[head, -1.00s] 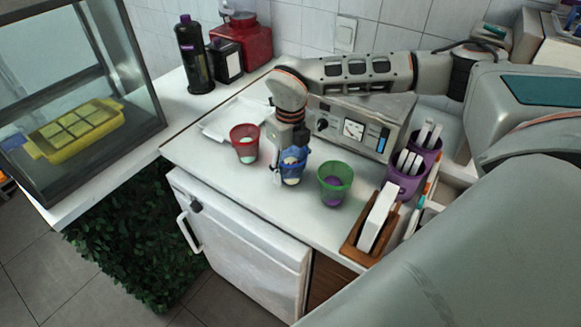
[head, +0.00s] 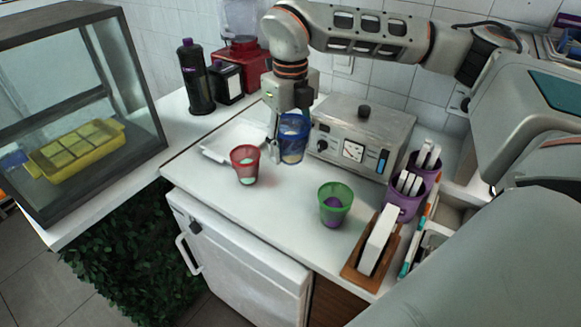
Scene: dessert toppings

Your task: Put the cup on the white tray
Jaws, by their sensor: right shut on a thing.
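A blue see-through cup (head: 293,148) with something pale in its bottom is held upright by my right gripper (head: 277,138), at the cup's left side. It appears raised above the counter, in front of the grey machine. The white tray (head: 222,153) lies at the back left of the counter, to the left of the held cup. A red cup (head: 245,169) stands in front of the tray's right part and hides some of it. A green cup (head: 334,207) with a purple ball stands further right. My left gripper is not in the head view.
A grey machine (head: 353,153) stands close behind and right of the held cup. Purple holders (head: 403,203) and a wooden stand (head: 358,264) line the right side. A black bottle (head: 197,80) stands behind the tray. The counter's front middle is clear.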

